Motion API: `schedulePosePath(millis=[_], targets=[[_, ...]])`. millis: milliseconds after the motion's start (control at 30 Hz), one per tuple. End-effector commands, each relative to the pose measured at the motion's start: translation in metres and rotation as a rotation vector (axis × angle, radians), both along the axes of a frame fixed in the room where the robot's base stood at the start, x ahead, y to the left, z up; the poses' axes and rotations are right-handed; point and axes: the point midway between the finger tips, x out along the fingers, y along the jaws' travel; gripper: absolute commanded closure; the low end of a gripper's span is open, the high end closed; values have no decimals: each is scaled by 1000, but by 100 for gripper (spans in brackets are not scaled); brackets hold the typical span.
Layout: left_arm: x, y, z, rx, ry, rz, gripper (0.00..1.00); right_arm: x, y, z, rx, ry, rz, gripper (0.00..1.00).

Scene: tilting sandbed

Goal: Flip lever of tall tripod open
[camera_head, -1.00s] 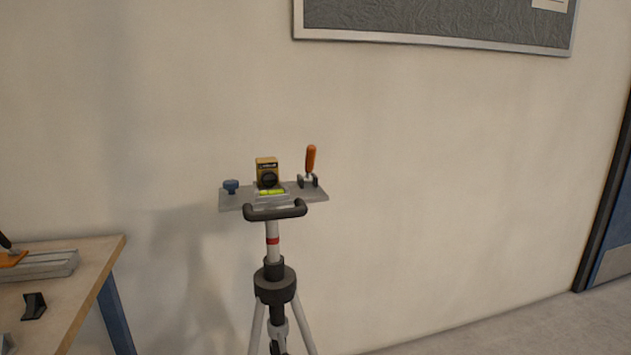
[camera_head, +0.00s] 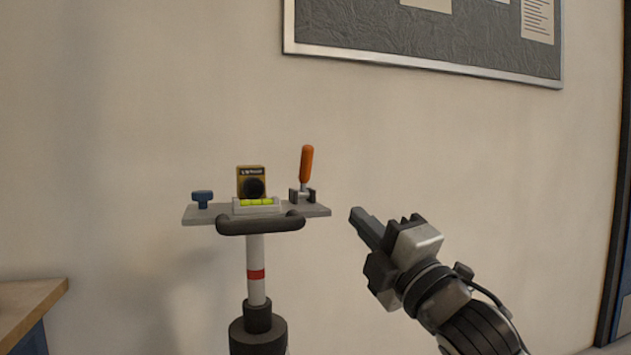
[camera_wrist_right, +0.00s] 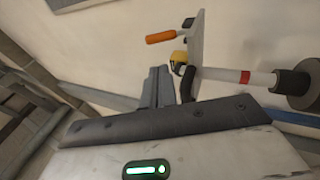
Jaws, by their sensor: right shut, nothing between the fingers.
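The tall tripod (camera_head: 257,262) stands in front of the wall with a grey plate (camera_head: 222,211) on top. Its lever (camera_head: 306,164) has an orange handle and stands upright at the plate's right end. My right gripper (camera_head: 357,215) is shut and empty, to the right of the plate and apart from it. In the right wrist view, the closed fingers (camera_wrist_right: 156,86) point toward the orange lever (camera_wrist_right: 165,37), and the tripod (camera_wrist_right: 265,80) appears sideways. My left gripper is not in view.
The plate also carries a yellow box-like device (camera_head: 251,178), a bubble level (camera_head: 257,203) and a blue knob (camera_head: 202,197). A black handle bar (camera_head: 260,224) runs along the front. A wooden table (camera_head: 25,305) stands at lower left. A framed board (camera_head: 430,55) hangs above.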

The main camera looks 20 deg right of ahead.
Motion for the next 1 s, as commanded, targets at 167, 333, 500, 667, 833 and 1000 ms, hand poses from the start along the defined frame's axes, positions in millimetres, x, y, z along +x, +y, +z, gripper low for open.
schedulePosePath(millis=[167, 333, 500, 667, 833, 1000], targets=[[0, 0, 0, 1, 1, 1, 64, 8, 2, 4, 3, 0, 0, 100], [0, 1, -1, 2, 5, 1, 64, 34, 9, 17, 5, -1, 2, 100], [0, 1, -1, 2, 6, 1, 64, 67, 18, 32, 5, 0, 1, 100], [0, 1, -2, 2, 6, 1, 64, 95, 25, 44, 5, 1, 2, 100], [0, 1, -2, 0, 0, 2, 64, 115, 30, 53, 4, 1, 2, 100], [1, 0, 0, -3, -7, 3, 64, 123, 32, 57, 3, 2, 2, 100]])
